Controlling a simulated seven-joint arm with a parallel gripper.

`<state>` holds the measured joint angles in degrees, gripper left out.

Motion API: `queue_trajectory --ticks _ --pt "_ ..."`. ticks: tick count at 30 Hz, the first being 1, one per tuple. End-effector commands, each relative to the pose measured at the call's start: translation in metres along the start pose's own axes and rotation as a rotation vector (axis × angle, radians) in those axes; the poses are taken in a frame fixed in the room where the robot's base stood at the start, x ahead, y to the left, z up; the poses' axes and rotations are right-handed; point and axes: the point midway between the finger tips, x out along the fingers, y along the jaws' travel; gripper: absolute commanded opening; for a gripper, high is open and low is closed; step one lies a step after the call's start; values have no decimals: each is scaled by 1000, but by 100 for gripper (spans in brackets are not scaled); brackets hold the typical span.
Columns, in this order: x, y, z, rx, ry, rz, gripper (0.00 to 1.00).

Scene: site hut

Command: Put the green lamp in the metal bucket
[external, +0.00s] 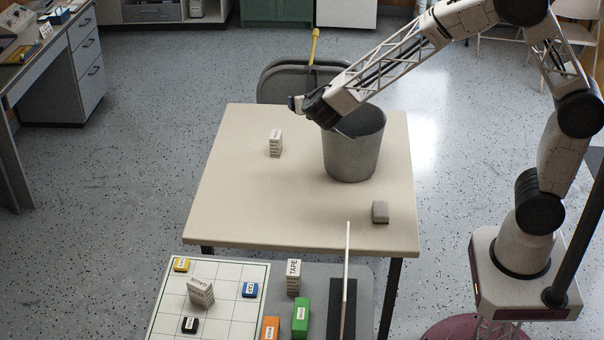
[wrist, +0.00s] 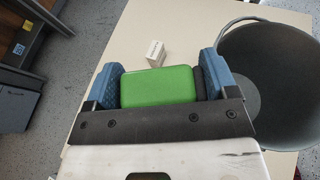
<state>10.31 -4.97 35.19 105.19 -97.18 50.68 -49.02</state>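My gripper (external: 297,104) is above the back part of the beige table, to the left of the metal bucket (external: 351,158). In the wrist view its blue fingers (wrist: 162,85) are closed about a green block-shaped lamp (wrist: 158,87) with a dark part at its right side. The lamp cannot be made out in the external view. The grey bucket stands upright on the table; in the wrist view the bucket (wrist: 275,75) is at the right, and the part of its inside that shows is empty. The held lamp is outside the bucket's rim.
A white labelled stack (external: 275,143) stands left of the bucket, and a grey block (external: 380,212) lies near the table's right front. The beige table's left is mostly clear.

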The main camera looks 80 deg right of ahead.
Motion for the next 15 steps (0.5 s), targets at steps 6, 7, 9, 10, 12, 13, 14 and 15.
queue_trajectory --ticks 6,7,9,10,12,13,14,15 --pt "0 -8 3 8 1 -19 74" --pt "0 -8 3 8 1 -19 74" --pt "0 -8 3 8 0 -18 74" --pt "0 -8 3 7 0 -18 74" --pt "0 -8 3 7 0 -18 74" --pt "0 -8 3 7 0 -18 74" --pt "0 -7 2 7 0 -18 74" --pt "1 -7 2 7 0 -18 74"
